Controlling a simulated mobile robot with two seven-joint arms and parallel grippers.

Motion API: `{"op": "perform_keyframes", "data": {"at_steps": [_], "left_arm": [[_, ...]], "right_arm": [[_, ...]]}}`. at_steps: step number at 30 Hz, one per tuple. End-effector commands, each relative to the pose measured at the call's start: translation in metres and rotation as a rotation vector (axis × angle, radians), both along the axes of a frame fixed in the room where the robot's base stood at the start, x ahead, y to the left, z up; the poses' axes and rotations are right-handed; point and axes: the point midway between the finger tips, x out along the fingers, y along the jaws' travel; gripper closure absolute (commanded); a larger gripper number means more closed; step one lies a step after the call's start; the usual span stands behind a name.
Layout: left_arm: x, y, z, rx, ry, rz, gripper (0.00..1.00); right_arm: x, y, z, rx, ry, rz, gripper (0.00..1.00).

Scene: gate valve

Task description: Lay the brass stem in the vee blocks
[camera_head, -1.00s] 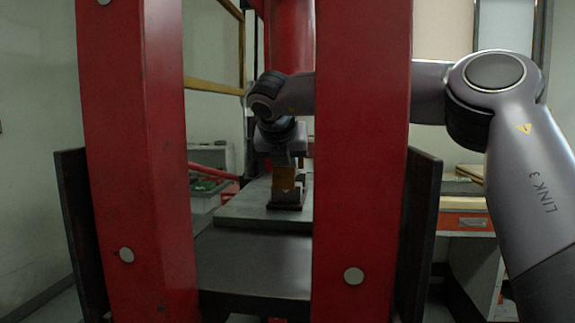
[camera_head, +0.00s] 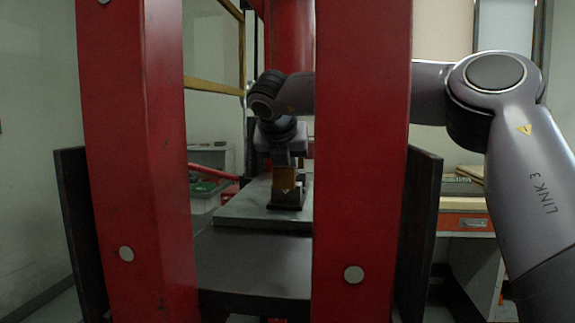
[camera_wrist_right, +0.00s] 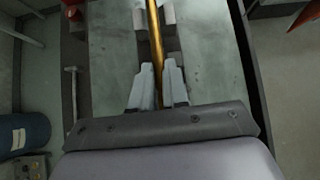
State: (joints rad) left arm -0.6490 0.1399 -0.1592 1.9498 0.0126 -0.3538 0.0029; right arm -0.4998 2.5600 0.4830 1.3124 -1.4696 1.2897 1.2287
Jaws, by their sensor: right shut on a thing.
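My right gripper (camera_wrist_right: 159,78) is shut on the brass stem (camera_wrist_right: 156,32), a long golden rod running away between its two pale fingers in the right wrist view. Farther along, pale pieces of a vee block (camera_wrist_right: 168,13) flank the rod. I cannot tell whether the rod touches that block or hangs above it. In the head view my right gripper (camera_head: 286,162) points down between the red posts, above a dark block (camera_head: 291,198) on the grey plate. A brownish face shows just under the gripper; its identity is unclear. My left gripper is not in view.
Two red press posts (camera_head: 362,150) (camera_head: 135,150) stand in front and hide part of my right arm. The grey plate (camera_head: 240,212) lies on a dark press bed (camera_head: 255,262). A hammer-like tool (camera_wrist_right: 73,92) lies left of the stem in the wrist view.

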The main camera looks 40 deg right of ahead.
Motion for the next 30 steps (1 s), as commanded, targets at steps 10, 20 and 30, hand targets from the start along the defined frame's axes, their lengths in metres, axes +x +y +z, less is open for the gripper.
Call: {"op": "perform_keyframes", "data": {"at_steps": [10, 20, 30], "left_arm": [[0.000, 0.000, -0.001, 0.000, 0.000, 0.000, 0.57], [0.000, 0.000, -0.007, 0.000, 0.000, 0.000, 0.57], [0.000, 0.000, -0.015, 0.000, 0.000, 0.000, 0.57]], "right_arm": [[0.000, 0.000, 0.002, -0.002, -0.004, 0.001, 1.00], [0.000, 0.000, -0.005, -0.002, -0.004, 0.001, 1.00], [0.000, 0.000, -0.013, -0.002, -0.004, 0.001, 1.00]]}}
